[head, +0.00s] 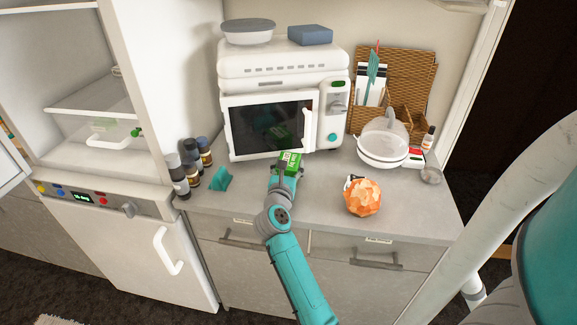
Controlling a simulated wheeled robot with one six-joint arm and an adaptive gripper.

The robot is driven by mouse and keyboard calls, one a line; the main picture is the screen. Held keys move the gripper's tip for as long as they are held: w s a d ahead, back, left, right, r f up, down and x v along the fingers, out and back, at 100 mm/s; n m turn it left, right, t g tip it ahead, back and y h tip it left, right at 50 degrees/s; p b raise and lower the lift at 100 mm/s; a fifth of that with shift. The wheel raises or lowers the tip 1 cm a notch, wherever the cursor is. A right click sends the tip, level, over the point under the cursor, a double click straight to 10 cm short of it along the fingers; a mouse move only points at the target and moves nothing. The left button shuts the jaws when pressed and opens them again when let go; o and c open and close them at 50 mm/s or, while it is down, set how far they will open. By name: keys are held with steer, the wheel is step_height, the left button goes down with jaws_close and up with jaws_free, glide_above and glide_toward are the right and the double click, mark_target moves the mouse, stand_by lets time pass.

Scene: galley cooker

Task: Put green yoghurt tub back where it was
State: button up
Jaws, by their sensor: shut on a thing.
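The green yoghurt tub (291,157) is a small green block with a pale label, in front of the microwave's lower right door edge. My gripper (288,166) is shut on it, reaching over the counter from the front. The gripper's fingers hide part of the tub's lower side. I cannot tell whether the tub touches the counter or is held just above it.
The microwave (238,127) stands behind, its door closed. Several dark-capped jars (189,163) and a teal holder (221,179) are left. An orange ball-like object (362,198), a white pan (382,150) and a wicker organiser (408,75) are right. An open fridge compartment (85,132) is far left.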

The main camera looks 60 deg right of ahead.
steer(key=o, duration=1.5)
steer(key=shift+f, duration=0.15)
